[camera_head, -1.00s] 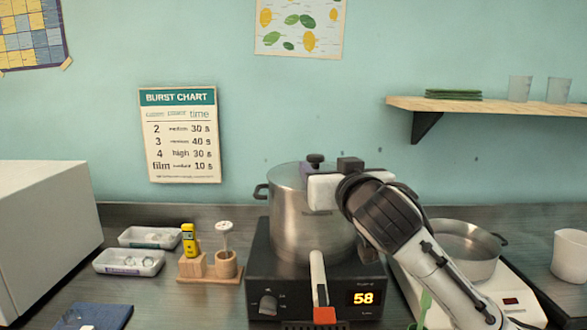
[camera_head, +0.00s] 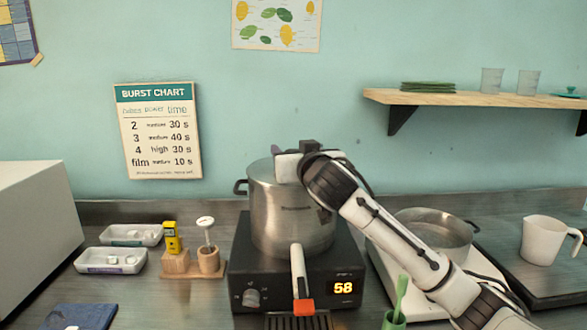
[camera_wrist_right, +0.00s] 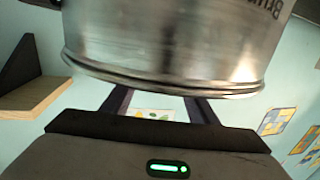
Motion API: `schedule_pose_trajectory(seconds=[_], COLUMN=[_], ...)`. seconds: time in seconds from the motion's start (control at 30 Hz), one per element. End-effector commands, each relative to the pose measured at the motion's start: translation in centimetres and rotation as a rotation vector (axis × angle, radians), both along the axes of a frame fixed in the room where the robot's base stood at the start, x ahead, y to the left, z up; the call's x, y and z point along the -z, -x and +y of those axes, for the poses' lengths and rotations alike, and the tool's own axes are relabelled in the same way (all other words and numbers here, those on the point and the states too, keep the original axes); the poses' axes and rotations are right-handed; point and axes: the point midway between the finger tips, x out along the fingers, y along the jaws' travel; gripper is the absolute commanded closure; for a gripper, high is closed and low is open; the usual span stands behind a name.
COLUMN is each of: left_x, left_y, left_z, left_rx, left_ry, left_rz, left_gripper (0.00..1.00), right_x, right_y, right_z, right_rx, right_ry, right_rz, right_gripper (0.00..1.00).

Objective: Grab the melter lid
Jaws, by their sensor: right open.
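The melter (camera_head: 293,215) is a steel pot on a black base with a lit "58" display. Its lid (camera_head: 262,166) closes the top, and only the left part shows. A small dark bit beside my gripper may be the lid's knob; the rest is hidden. My right gripper (camera_head: 284,161) is at the lid's top, seen from behind, and covers the middle of it. In the right wrist view, which is upside down, the gripper's fingers (camera_wrist_right: 160,100) are apart, with their tips hidden behind the steel rim (camera_wrist_right: 165,88). My left gripper is not in view.
A pan (camera_head: 435,232) on a white scale stands to the right under my forearm. A white jug (camera_head: 545,241) is farther right. White trays (camera_head: 110,260) and a wooden holder (camera_head: 192,268) stand left. A shelf (camera_head: 450,97) hangs above right.

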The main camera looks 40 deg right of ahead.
Motion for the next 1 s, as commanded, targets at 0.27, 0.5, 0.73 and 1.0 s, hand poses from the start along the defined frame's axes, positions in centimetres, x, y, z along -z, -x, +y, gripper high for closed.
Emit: schedule_pose_trajectory(seconds=[0.27, 0.5, 0.73, 1.0], left_x=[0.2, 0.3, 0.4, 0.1], left_y=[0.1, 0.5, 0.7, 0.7], left_z=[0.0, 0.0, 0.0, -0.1], left_rx=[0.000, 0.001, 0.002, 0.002], left_ry=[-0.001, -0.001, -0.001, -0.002], left_rz=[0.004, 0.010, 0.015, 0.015], left_gripper=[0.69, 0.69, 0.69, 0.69], right_x=[0.0, -0.1, -1.2, -6.6], right_y=[0.0, 0.1, 0.0, 0.0], right_z=[0.0, 0.0, 0.0, 0.1], right_rx=[-0.001, -0.001, -0.001, -0.002], right_ry=[0.000, 0.001, -0.001, -0.002], right_rz=[0.000, -0.003, -0.007, -0.009], right_gripper=[0.75, 0.98, 0.98, 0.98])
